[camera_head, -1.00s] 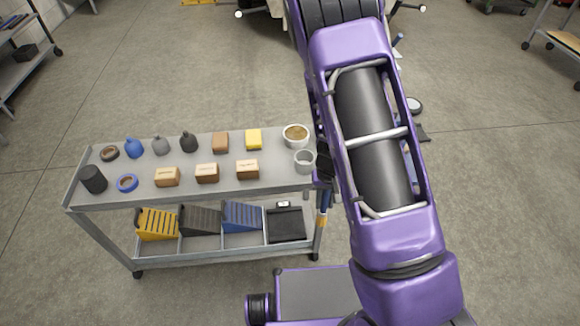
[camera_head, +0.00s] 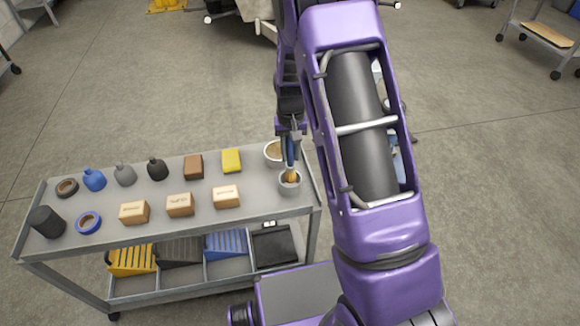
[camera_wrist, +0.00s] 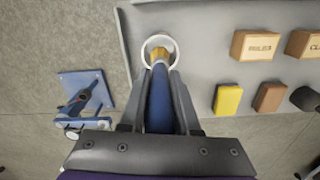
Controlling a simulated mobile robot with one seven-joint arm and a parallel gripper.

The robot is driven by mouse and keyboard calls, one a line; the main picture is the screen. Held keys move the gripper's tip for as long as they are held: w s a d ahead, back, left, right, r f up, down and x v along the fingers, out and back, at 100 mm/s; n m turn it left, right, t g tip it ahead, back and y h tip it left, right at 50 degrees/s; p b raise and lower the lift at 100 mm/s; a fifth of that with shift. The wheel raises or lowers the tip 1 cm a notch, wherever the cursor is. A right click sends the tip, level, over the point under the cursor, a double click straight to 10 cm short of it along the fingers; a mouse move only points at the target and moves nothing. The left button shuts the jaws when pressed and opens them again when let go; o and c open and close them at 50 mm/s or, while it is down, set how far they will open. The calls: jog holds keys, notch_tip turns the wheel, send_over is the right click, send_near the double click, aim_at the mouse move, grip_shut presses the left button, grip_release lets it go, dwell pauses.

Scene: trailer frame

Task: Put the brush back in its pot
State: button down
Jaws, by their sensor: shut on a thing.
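The brush has a blue handle (camera_wrist: 159,105) and a yellow-orange lower part (camera_head: 291,174). My gripper (camera_head: 290,135) is shut on the blue handle and holds the brush upright, lower part down, at the right end of the cart top. The pot (camera_head: 290,187) is a small grey-white cup there. The brush's lower end shows within the pot's rim in both views, and in the wrist view the rim (camera_wrist: 146,50) rings it. Whether the brush touches the pot's bottom is hidden. In the wrist view my gripper's fingers (camera_wrist: 159,77) close on both sides of the handle.
Labelled blocks (camera_head: 227,199), a yellow block (camera_head: 231,160), bottles (camera_head: 94,180) and tape rolls (camera_head: 88,222) cover the cart top (camera_head: 255,190) to the left. The cart's right edge is close by.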

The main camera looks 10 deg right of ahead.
aim_at(290, 166)
jog(key=shift+f, duration=2.1)
jog(key=shift+f+b, duration=0.1)
jog(key=shift+b, duration=0.25)
jog(key=c, duration=0.6)
grip_release()
jog(key=shift+c, duration=0.2)
notch_tip(290, 166, up, 12)
jog(key=shift+r+p, duration=0.15)
jog(key=shift+p, duration=0.75)
